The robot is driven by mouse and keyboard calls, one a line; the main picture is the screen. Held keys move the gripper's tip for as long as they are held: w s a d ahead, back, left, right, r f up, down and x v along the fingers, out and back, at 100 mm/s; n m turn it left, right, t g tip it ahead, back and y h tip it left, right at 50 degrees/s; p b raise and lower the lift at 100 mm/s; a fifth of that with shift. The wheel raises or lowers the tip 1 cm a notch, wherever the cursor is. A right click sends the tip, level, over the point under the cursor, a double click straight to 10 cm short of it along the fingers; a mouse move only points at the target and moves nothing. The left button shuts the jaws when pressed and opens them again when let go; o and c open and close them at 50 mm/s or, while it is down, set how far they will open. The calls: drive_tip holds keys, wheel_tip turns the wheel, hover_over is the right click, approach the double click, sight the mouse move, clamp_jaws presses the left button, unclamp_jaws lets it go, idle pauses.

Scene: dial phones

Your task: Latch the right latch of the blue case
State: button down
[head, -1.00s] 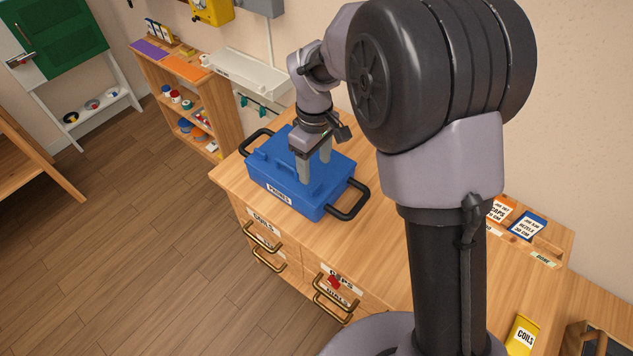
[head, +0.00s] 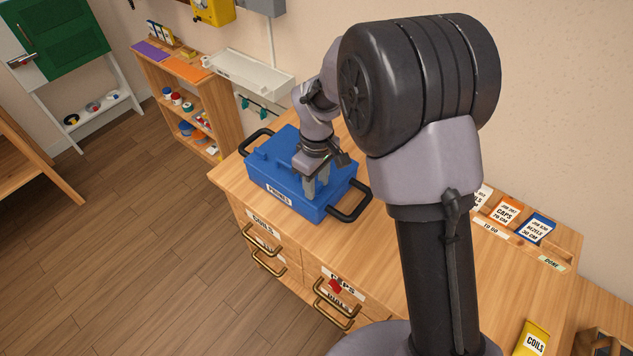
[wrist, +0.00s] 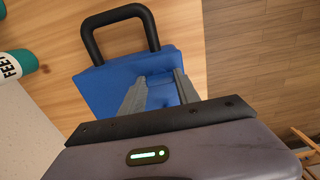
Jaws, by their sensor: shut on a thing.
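The blue case (head: 283,189) sits closed on the wooden cabinet top, with a white label on its front and a black handle at each end. My gripper (head: 316,184) points down at the front right part of the case, where the right latch is. In the wrist view its two grey fingers (wrist: 160,88) stand a little apart with a blue part of the case between them. My gripper is shut on the right latch; the fingers mostly hide the latch and the exact contact.
The right black handle (head: 350,203) sticks out beside my gripper. Labelled cards (head: 506,211) lie in a wooden tray at the right. A yellow coils packet (head: 533,340) lies nearer. Drawers with brass handles (head: 265,238) are below the case.

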drive_tip(key=shift+m, duration=0.4)
drive_tip(key=m, duration=1.3)
drive_tip(key=shift+m+b, duration=0.35)
drive_tip(key=shift+m, duration=1.85)
drive_tip(key=c, duration=0.9)
unclamp_jaws()
